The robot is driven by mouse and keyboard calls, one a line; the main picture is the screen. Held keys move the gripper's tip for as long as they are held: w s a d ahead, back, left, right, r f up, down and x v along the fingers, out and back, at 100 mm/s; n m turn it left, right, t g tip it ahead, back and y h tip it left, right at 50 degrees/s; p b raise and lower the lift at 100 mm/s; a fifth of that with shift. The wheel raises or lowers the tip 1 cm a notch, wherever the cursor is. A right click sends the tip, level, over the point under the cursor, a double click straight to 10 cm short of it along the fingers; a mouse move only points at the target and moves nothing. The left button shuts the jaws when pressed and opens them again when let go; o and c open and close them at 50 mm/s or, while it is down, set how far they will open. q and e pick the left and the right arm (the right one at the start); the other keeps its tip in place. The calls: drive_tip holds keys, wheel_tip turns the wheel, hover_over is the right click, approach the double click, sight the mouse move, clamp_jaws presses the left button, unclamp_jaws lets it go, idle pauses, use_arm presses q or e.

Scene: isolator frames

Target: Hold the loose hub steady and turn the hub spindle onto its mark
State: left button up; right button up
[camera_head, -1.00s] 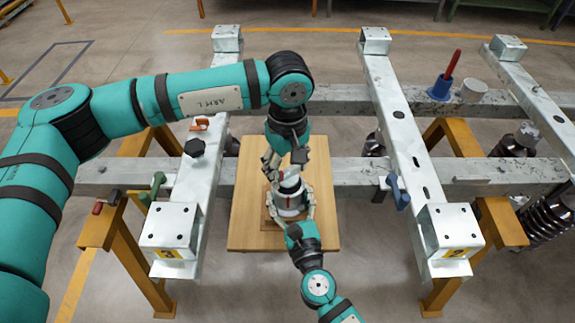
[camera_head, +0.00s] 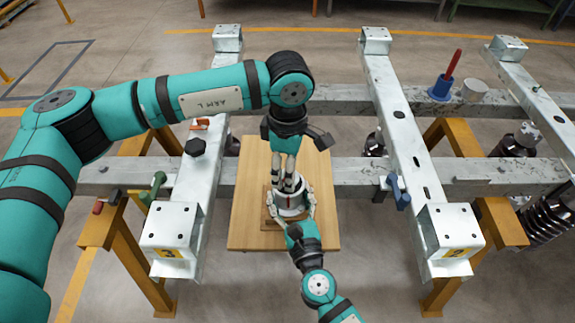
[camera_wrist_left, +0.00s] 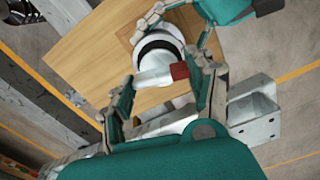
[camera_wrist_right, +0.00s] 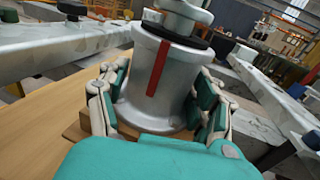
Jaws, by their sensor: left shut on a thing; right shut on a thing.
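The hub is a silver cylinder (camera_wrist_right: 133,93) with a dark ring on top and a red stripe (camera_wrist_right: 158,68) down its side, in the right wrist view. It stands upright on a wooden base. My right gripper (camera_head: 291,212) is shut around its body, one finger on each side. The spindle (camera_wrist_right: 185,14) rises from the hub's top. In the left wrist view the spindle (camera_wrist_left: 153,77) is a pale bar with a red patch. My left gripper (camera_head: 290,182) points down from above and is shut on the spindle. How the red patch lines up with the stripe cannot be told.
The hub's base rests on a wooden board (camera_head: 256,165) between steel frame beams (camera_head: 400,130). Yellow trestles (camera_head: 135,265) carry the frame.

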use_arm(q)
drive_tip(key=shift+d+r+n, duration=0.1)
drive_tip(key=shift+n, duration=1.1)
use_arm(e)
drive_tip(key=shift+a, duration=0.1)
use_arm(q)
drive_tip(key=shift+w, duration=0.1)
drive_tip(key=o, duration=0.9)
drive_tip(key=shift+c, duration=0.2)
drive_tip(key=o, duration=0.3)
wheel_tip(320, 180, up, 12)
drive_tip(key=shift+f, duration=0.1)
